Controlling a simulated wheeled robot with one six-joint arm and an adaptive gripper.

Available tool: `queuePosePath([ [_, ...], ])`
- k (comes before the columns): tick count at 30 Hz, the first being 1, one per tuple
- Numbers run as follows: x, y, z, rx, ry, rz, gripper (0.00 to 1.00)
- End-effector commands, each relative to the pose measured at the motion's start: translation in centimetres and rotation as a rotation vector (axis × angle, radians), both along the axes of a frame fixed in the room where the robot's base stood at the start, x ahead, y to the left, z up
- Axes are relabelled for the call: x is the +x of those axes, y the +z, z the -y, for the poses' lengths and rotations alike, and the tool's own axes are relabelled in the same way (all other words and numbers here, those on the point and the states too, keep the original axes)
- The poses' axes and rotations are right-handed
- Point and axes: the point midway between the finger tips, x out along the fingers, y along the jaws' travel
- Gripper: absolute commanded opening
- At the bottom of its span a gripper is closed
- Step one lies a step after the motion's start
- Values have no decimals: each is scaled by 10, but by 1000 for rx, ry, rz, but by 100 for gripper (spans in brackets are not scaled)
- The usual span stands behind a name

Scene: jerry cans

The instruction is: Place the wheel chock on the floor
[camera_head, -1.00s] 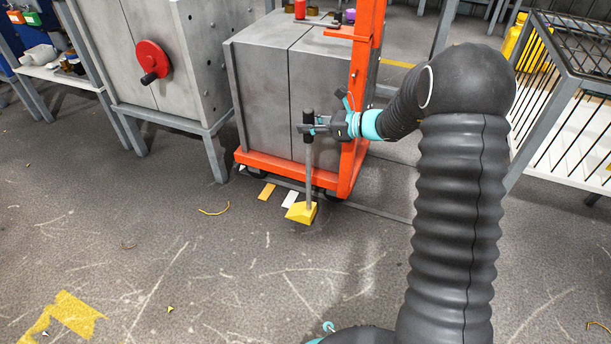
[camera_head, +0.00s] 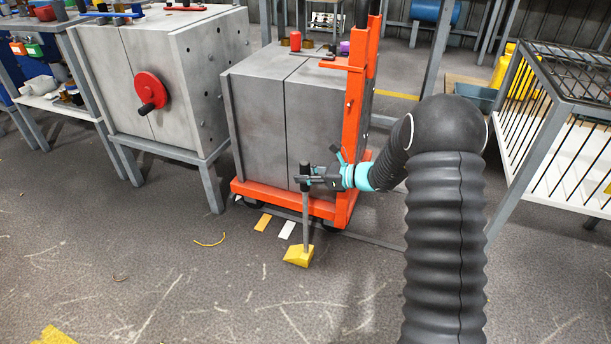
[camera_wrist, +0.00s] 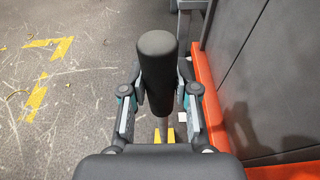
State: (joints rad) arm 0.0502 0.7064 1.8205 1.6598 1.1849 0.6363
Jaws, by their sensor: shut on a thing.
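The wheel chock is a yellow wedge (camera_head: 299,256) at the lower end of an upright grey rod with a black grip on top. In the head view it is in front of the orange cart; I cannot tell for certain whether it touches the floor (camera_head: 230,285). My gripper (camera_head: 306,179) is shut on the rod just below or at the black grip. In the wrist view the black grip (camera_wrist: 157,72) stands between the two fingers, and parts of the yellow wedge (camera_wrist: 158,136) show below; my wrist hides the rest.
An orange cart (camera_head: 270,193) carrying a grey metal box (camera_head: 300,120) stands right behind the chock. A grey cabinet with a red handwheel (camera_head: 149,91) is to the left.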

Motion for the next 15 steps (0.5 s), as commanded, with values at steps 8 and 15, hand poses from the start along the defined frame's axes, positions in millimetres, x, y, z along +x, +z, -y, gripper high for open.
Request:
queuePosePath([
  [8, 0, -2, 0, 0, 0, 0, 54],
  [15, 0, -2, 0, 0, 0, 0, 54],
])
